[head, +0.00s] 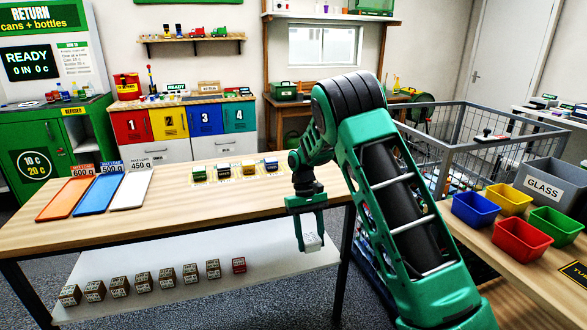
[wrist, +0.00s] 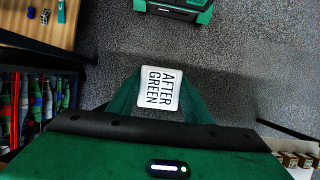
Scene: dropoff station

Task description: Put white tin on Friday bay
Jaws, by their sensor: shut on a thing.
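In the wrist view the tin (wrist: 160,88) shows a white square face with dark lettering reading "AFTER GREEN", above carpet. No bay marked Friday can be read in either view. A dark mat with partly cut-off yellow lettering (head: 575,277) lies at the right edge of the right-hand table.
The right-hand table (head: 500,262) holds blue, yellow, red and green bins and a grey GLASS box (head: 552,188). A wire cage (head: 470,130) stands behind my arm. The long table (head: 240,205) carries coloured strips and small items; several small boxes sit on its lower shelf (head: 200,295).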

